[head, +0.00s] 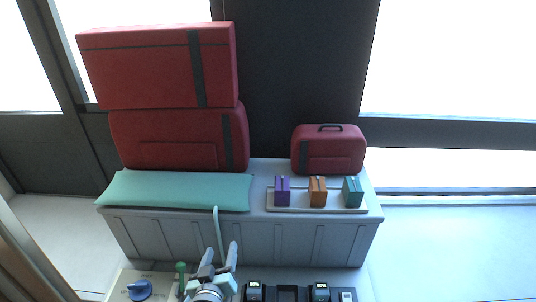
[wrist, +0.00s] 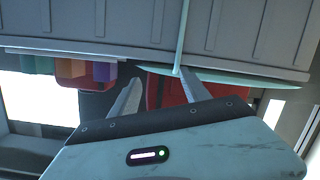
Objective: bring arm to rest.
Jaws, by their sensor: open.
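My gripper (head: 221,248) is at the bottom centre of the head view, in front of the grey bench (head: 165,236). Its two fingers point up and are apart, with nothing seen held between them. The wrist view shows the same spread fingers (wrist: 161,78).
Red bags (head: 160,65) are stacked behind the pad, and a smaller red case (head: 328,150) stands at right. A white tray (head: 340,210) holds purple, orange and teal blocks. Near me are a blue knob (head: 139,290), a green-topped lever (head: 181,268) and dark devices (head: 287,293).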

